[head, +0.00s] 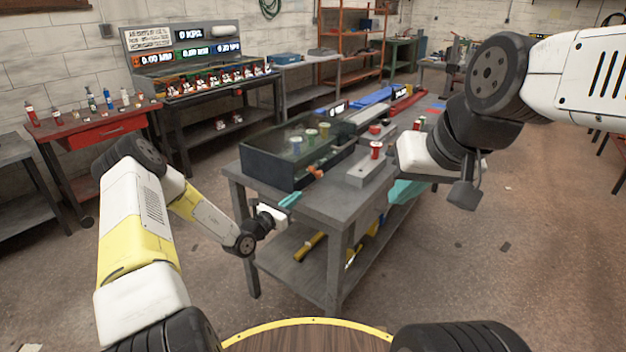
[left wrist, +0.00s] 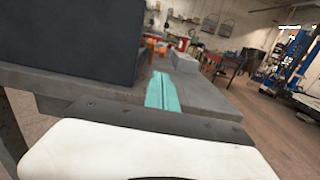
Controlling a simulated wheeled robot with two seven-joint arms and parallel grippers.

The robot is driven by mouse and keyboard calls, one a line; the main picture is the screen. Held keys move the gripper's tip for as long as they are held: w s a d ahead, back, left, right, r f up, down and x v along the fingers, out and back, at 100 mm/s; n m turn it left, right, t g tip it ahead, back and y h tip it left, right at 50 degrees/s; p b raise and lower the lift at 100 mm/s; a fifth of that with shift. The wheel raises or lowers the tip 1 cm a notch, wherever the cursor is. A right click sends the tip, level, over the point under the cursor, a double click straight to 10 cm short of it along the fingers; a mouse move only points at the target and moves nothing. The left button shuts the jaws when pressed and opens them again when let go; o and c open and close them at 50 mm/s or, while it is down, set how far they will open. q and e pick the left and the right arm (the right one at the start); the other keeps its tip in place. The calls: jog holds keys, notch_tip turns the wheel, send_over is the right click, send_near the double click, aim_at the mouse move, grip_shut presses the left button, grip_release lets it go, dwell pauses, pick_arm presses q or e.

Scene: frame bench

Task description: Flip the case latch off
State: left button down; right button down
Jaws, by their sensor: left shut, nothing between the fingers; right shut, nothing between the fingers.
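The dark case (head: 272,165) with a see-through lid sits at the left of the grey workbench. A small orange latch (head: 316,172) is on its front, near the right end. My left gripper (head: 290,201) has teal fingers, shut and empty, at the bench's front-left edge, below and left of the latch and apart from it. In the left wrist view the shut fingers (left wrist: 162,92) point forward, with the orange latch (left wrist: 159,48) beyond them and the case wall (left wrist: 75,40) to the left. My right gripper (head: 405,190) shows as teal beside the bench's right side, partly hidden by my right arm.
A grey box with a red button (head: 376,150) stands right of the case. More parts, including a blue piece (head: 370,98), lie farther back on the bench. A bare strip of bench top (head: 310,205) lies before the case. Yellow items (head: 306,246) rest on the lower shelf.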

aim_at(319, 173)
pick_arm(q)
jog(key=shift+d, duration=0.1)
jog(key=x, duration=1)
jog(key=shift+r+g+y, duration=0.4)
jog(key=shift+r+g, duration=0.05)
jog(key=shift+g, duration=0.05)
dwell(0.3)
jog(key=shift+w+r, duration=0.1)
jog(key=shift+w+d+r, duration=0.15)
jog(key=shift+w+r, duration=0.1)
jog(key=shift+r, duration=0.2)
jog(key=shift+w+d+r, duration=0.2)
jog(key=shift+r, duration=0.3)
jog(key=shift+w+r, duration=0.1)
jog(key=shift+r, duration=0.05)
dwell(0.3)
